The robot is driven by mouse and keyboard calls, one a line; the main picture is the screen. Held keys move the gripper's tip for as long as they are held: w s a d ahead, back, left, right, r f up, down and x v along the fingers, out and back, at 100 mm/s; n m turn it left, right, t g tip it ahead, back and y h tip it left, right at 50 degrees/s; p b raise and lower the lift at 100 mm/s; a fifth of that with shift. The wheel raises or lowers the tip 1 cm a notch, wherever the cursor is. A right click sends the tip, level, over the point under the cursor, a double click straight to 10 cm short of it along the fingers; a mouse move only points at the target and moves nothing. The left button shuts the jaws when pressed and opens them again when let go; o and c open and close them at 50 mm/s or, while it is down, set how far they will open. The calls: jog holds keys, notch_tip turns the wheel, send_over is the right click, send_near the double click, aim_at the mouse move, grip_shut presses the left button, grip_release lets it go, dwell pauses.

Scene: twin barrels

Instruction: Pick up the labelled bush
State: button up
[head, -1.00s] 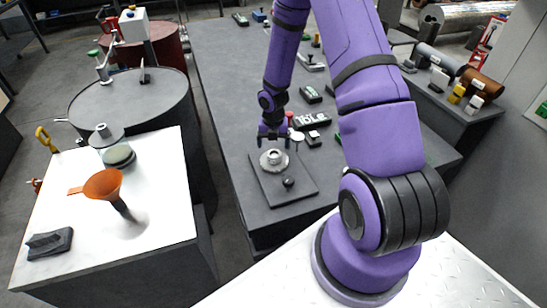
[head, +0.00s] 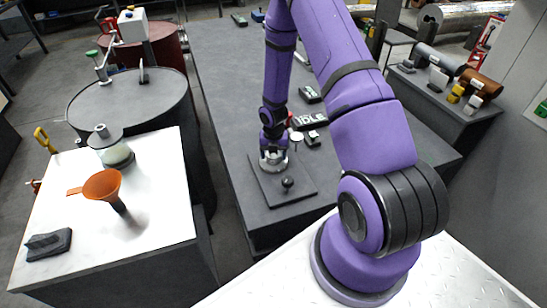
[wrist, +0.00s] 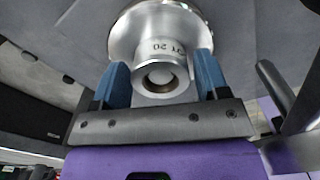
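The bush (head: 270,166) is a silver flanged metal part on a dark square plate (head: 300,193) at the near end of the long grey table. In the wrist view the bush (wrist: 150,32) shows a wide round flange, a narrower collar with partly readable dark lettering ending in "20", and a bored end. My gripper (head: 273,153) is down at the bush from above. In the wrist view the blue fingers of my gripper (wrist: 161,70) stand open on either side of the collar. Whether either finger touches it is hard to tell.
A small dark knob (head: 288,182) stands on the plate close to the bush. A thin post with a pale round top (head: 296,138) and dark labelled blocks (head: 310,121) are just behind. A white-topped bench (head: 150,215) with an orange funnel (head: 103,186) is at left.

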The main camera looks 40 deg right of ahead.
jog(key=c, duration=0.9)
notch_tip(320, 180, up, 11)
jog(key=shift+f, duration=0.15)
dwell(0.4)
jog(key=w+a+m, duration=0.2)
jog(key=a+m, duration=0.2)
jog(key=m, duration=0.5)
jog(key=w+a+m, duration=0.1)
jog(key=a+m, duration=0.3)
jog(key=m, duration=0.6)
jog(key=w+a+m, duration=0.2)
jog(key=a+m, duration=0.3)
jog(key=m, duration=0.4)
jog(key=shift+w+m, duration=0.3)
